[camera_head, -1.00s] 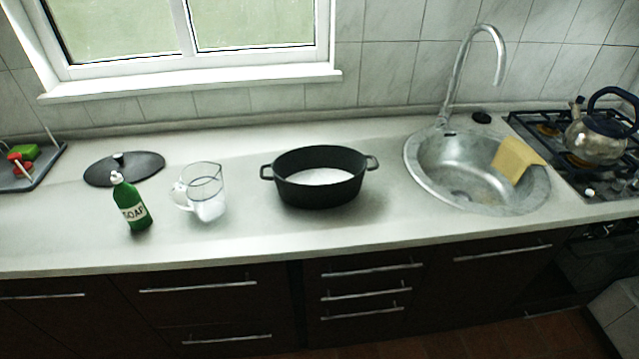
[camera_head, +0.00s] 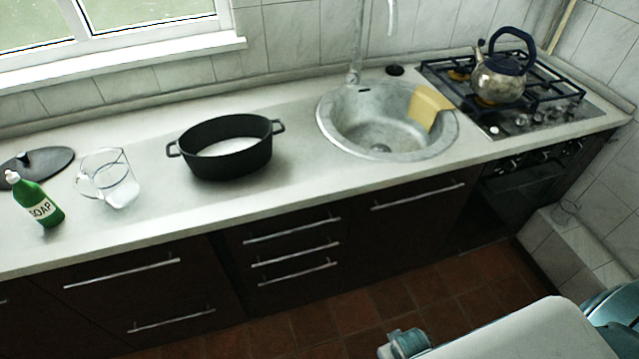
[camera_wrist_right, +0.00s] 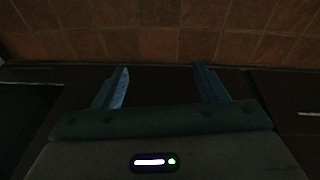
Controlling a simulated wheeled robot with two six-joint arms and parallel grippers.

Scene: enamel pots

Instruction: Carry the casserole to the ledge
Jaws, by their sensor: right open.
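The casserole (camera_head: 226,163) is a black oval pot with two side handles, standing upright without a lid on the counter, left of the sink in the head view. Something whitish shows inside it. A low tiled ledge (camera_head: 572,243) stands by the right wall near the floor, partly behind my arm; a window sill (camera_head: 130,62) also runs under the window. My right gripper (camera_wrist_right: 161,82) is open and empty in the right wrist view, its fingers apart over dark cabinet fronts and tiled floor. It is well away from the casserole. My left gripper is not in view.
A black lid (camera_head: 40,164), green soap bottle (camera_head: 38,203) and clear jug (camera_head: 108,180) stand left of the casserole. Right of it are the sink (camera_head: 372,148) with a yellow cloth (camera_head: 427,106), and the kettle (camera_head: 500,77) on the stove (camera_head: 540,112).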

